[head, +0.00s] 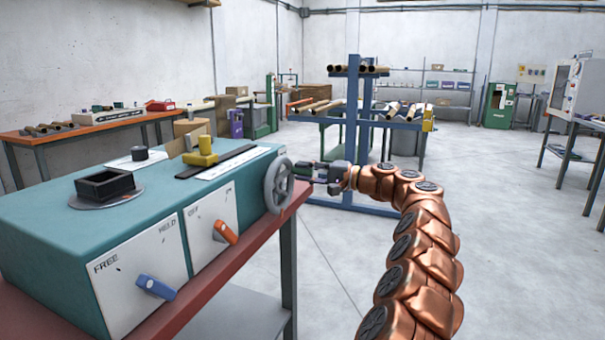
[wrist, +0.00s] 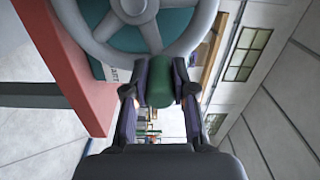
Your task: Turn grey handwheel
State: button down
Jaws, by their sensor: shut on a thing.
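The grey handwheel (head: 269,187) is a spoked wheel on the right end of the teal machine (head: 60,215). Its rim and spokes fill the top of the wrist view (wrist: 190,42). A green handle (wrist: 160,82) stands out from the wheel's rim. My gripper (head: 313,170) reaches in from the right and is shut on this handle. In the wrist view the two fingers (wrist: 160,90) lie on either side of the handle. In the head view the fingers partly hide the handle.
The machine's front has a blue lever (head: 155,287) and an orange lever (head: 225,232). It stands on a red-topped bench (head: 240,262), whose edge runs below the wheel. A blue rack (head: 350,120) with tubes stands behind my gripper. The floor to the right is open.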

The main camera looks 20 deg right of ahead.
jog(key=c, duration=0.9)
grip_release()
jog(key=shift+c, duration=0.2)
jog(key=v, duration=1.2)
